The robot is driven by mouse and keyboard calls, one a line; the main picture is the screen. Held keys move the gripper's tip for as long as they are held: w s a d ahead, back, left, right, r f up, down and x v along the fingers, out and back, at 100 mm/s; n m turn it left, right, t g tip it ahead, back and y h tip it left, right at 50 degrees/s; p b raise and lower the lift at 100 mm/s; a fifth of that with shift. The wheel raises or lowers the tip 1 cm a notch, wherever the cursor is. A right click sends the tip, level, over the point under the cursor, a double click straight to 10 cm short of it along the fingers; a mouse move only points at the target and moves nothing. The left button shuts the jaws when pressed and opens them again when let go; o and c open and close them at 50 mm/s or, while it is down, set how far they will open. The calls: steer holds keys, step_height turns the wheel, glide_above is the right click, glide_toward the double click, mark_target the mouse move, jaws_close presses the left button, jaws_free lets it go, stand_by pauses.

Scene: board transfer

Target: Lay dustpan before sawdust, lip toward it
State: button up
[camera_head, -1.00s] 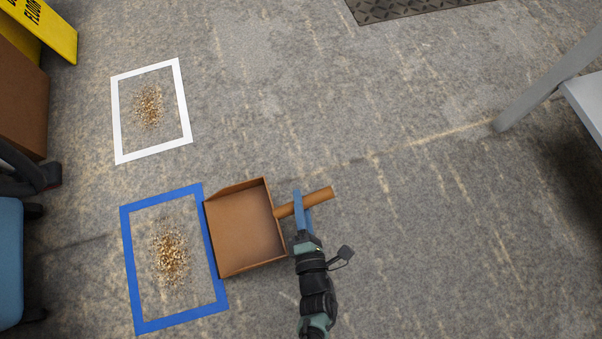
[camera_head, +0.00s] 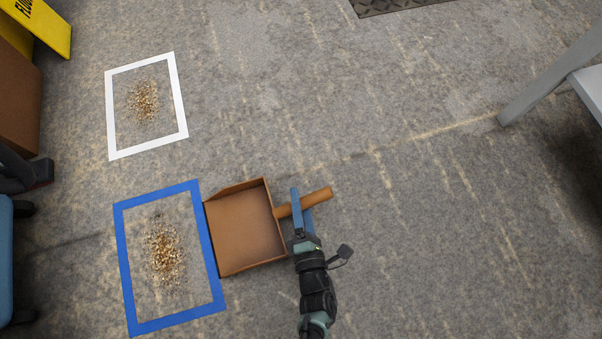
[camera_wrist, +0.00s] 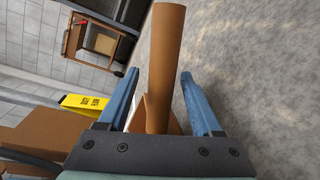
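The brown dustpan (camera_head: 245,228) is right of the blue-framed sawdust pile (camera_head: 164,258) in the head view. Its open lip faces left, toward that pile, beside the blue frame's (camera_head: 208,245) right edge. Its handle (camera_head: 318,196) points right. My gripper (camera_head: 301,208) is at the handle, with the handle (camera_wrist: 166,65) between its two blue fingers in the wrist view; the pan moves with it. I cannot tell whether the pan touches the floor. A second sawdust pile (camera_head: 143,100) lies inside a white frame (camera_head: 180,95) farther up.
A yellow sign (camera_head: 45,25), a brown box (camera_head: 18,105) and a blue object (camera_head: 5,260) line the left side. A grey table leg (camera_head: 540,88) stands at the right. A dark mat (camera_head: 400,5) lies at the top. The middle floor is clear.

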steer(key=p+v, duration=0.3)
steer(key=v, duration=0.3)
steer(key=shift+r, duration=0.15)
steer(key=shift+v, duration=0.75)
steer(key=shift+s, duration=0.1)
